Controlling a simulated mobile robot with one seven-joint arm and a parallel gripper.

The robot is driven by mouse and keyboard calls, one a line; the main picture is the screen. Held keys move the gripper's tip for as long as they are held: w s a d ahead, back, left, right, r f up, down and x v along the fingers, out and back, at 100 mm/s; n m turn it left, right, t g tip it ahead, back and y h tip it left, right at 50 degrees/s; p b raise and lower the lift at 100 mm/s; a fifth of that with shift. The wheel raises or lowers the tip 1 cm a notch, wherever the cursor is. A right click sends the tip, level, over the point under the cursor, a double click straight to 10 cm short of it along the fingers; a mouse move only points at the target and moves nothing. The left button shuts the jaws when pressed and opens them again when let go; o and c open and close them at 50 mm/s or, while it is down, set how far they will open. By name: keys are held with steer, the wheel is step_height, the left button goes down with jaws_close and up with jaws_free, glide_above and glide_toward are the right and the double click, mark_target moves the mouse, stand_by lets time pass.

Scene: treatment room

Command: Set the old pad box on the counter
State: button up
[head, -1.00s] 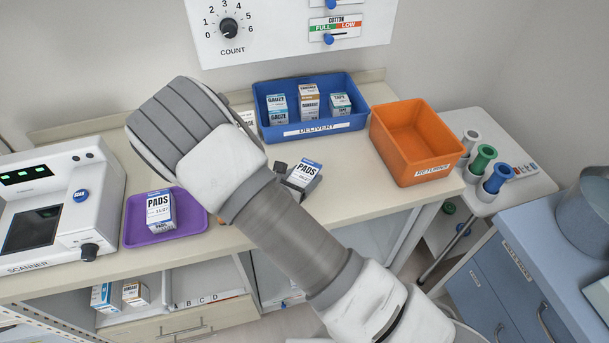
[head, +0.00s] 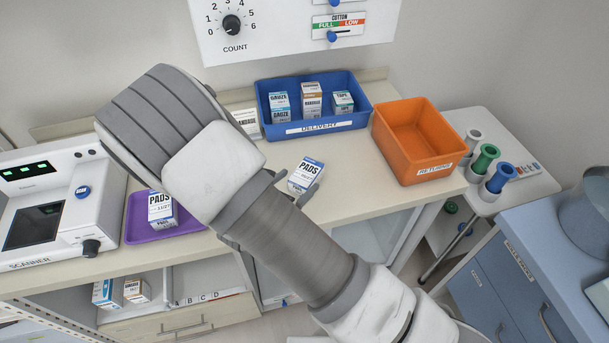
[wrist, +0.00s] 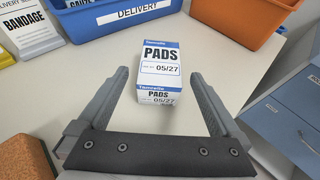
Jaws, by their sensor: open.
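A white and blue pads box (head: 305,175) dated 05/27 sits on the counter (head: 355,185), in front of the blue delivery bin. In the wrist view the same box (wrist: 160,60) is upright, with its near part between my fingertips. My gripper (wrist: 159,76) is open, with a visible gap on both sides of the box. In the head view my arm hides most of the gripper. A second pads box (head: 161,209) stands on the purple tray (head: 190,219) at the left; its date is too small to read surely.
The blue delivery bin (head: 320,126) with several boxes stands at the back. The orange returns bin (head: 418,170) is at the right, the scanner (head: 60,240) at the left. The counter right of the pads box is clear.

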steer(key=v, duration=0.6)
steer(key=shift+s+a, duration=0.1)
steer(key=s+d+r+m+g+h, duration=0.1)
steer(key=s+d+r+m+g, duration=0.25)
steer(key=d+r+m, duration=0.45)
steer(key=s+d+r+m+g, duration=0.2)
steer(key=d+r+m+g, duration=0.3)
steer(key=d+r+m, duration=0.3)
steer(key=s+d+r+m+t+y, duration=0.2)
steer(key=s+r+m+y, duration=0.5)
steer(key=m, duration=0.7)
steer(key=shift+s+d+r, duration=0.8)
steer(key=shift+s+r, duration=0.6)
steer(key=shift+r, duration=0.35)
